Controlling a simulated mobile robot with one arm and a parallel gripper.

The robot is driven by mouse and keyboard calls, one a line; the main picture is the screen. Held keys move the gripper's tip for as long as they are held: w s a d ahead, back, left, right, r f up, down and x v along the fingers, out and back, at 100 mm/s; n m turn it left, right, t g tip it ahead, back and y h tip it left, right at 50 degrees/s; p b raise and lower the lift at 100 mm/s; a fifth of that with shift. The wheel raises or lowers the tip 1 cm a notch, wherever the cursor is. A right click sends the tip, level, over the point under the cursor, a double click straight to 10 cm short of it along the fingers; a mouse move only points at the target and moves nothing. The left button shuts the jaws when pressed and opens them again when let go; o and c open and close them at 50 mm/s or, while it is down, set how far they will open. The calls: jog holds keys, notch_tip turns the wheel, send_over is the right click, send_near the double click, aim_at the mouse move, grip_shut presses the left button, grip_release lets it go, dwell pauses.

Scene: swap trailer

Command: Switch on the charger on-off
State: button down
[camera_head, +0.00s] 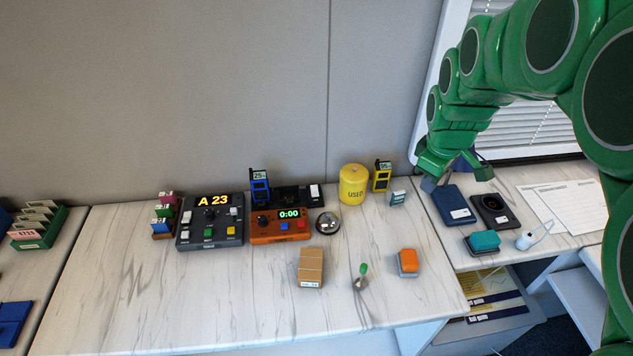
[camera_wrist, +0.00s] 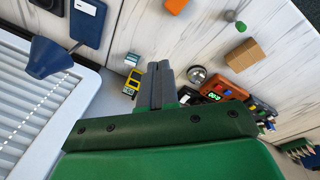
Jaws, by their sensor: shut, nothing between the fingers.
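A black charger (camera_head: 290,197) stands against the back wall, behind the orange timer. A white switch (camera_head: 315,191) shows at its right end; I cannot tell its position. A blue battery marked 25 (camera_head: 260,187) stands at the charger's left end. A yellow battery (camera_head: 381,177) stands apart to the right and also shows in the wrist view (camera_wrist: 132,83). My gripper (camera_head: 431,184) is right of the charger, above the back right of the counter. Its grey fingers (camera_wrist: 160,85) are together and empty. In the wrist view my gripper hides much of the charger area.
The orange timer (camera_head: 281,228), dark A 23 console (camera_head: 210,233) and silver bell (camera_head: 327,223) stand in front of or beside the charger. A yellow USED canister (camera_head: 353,186) stands between charger and gripper. A blue lampshade (camera_wrist: 48,58) is near my gripper. The front left counter is clear.

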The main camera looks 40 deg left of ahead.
jog(key=w+a+f+n+t+y, duration=0.1)
jog(key=a+f+n, duration=0.15)
jog(key=a, duration=0.55)
jog(key=w+a+f+n, duration=0.1)
jog(key=a+f+n, duration=0.15)
jog(key=a, duration=0.45)
jog(key=n+y, duration=0.1)
jog(key=n, duration=0.4)
send_near(314, 186)
jog(key=shift+x, duration=3.4)
jog(key=shift+s, duration=0.1)
